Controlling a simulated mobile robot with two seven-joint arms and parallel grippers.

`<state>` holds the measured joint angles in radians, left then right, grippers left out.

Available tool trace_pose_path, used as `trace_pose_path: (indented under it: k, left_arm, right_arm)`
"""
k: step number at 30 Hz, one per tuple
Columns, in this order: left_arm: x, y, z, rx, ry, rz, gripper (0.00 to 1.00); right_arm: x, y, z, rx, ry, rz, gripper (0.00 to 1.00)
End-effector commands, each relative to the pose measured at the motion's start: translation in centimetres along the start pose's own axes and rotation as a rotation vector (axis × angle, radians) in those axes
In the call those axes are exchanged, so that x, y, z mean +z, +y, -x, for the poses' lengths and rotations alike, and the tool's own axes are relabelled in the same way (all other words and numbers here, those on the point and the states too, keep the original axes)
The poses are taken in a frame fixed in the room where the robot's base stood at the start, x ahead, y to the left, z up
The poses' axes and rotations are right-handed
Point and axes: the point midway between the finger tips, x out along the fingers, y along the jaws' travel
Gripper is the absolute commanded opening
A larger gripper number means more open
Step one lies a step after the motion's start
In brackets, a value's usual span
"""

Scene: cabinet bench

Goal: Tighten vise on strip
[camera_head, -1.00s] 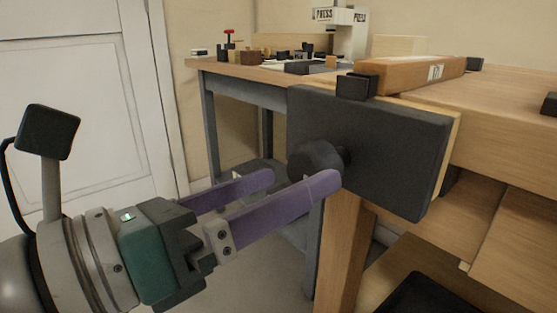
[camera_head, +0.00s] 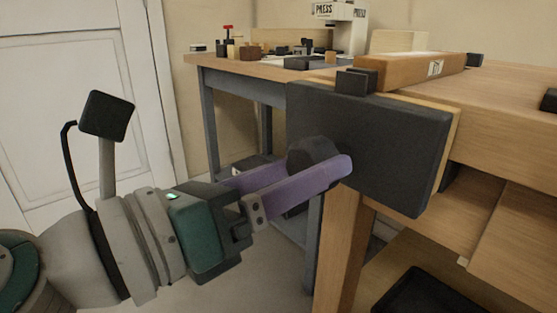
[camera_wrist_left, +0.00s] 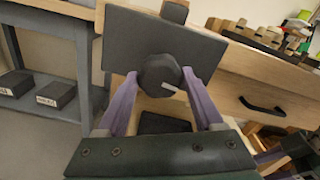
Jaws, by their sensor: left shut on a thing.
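The vise's dark front jaw plate (camera_head: 375,145) stands at the bench's front end, with a round dark knob (camera_head: 312,157) on its face. The plate (camera_wrist_left: 165,45) and knob (camera_wrist_left: 160,75) also show in the left wrist view. My left gripper (camera_head: 335,170), with purple fingers, is shut on the knob, one finger on each side; it also shows in the left wrist view (camera_wrist_left: 160,85). A brown wooden strip (camera_head: 408,72) with a white label lies behind the plate at bench-top level. I cannot tell whether the jaws touch it.
The wooden bench (camera_head: 510,110) fills the right side, with a dark tray (camera_head: 425,292) low beneath it. A grey-legged table (camera_head: 210,125) with small items and a white press (camera_head: 345,28) stands behind. A white door (camera_head: 75,60) is at left. Open floor lies below my left arm.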

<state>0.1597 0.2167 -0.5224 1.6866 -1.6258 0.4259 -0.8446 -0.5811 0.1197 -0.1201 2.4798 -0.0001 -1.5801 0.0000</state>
Motion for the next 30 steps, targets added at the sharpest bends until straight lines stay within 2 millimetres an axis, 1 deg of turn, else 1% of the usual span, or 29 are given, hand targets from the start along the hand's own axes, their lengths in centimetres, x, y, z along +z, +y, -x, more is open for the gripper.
trace_pose_path:
  k: [1,8,9,13,18,21,24,30]
  left_arm:
    - [0.0,0.0,0.0,0.0,0.0,0.0,0.46]
    - [0.0,0.0,0.0,0.0,0.0,0.0,0.2]
    - [0.0,0.0,0.0,0.0,0.0,0.0,0.2]
    - [-0.1,0.1,0.0,0.0,0.0,-0.059,0.2]
    - [-0.2,0.1,-0.1,-0.001,0.0,-0.243,0.2]
    - [-0.1,0.1,-0.1,0.0,0.0,-0.322,0.2]
    - [-0.1,0.0,-0.1,0.0,0.0,-0.352,0.2]
    - [0.0,0.0,-0.1,0.0,0.001,-0.351,0.2]
  right_arm:
    - [0.0,0.0,0.0,0.001,0.0,0.001,0.5]
    - [0.0,0.1,0.0,0.002,0.0,0.002,0.5]
    - [0.0,0.1,0.0,0.002,0.0,0.002,0.5]
    - [0.1,0.1,-0.4,0.002,0.001,0.002,0.5]
    - [0.3,0.0,-1.2,0.002,0.001,0.002,0.5]
    - [0.4,0.0,-1.4,0.002,0.001,0.002,0.5]
    - [0.4,0.0,-1.4,0.002,0.001,0.002,0.5]
    - [0.4,0.0,-1.3,0.002,0.001,0.002,0.5]
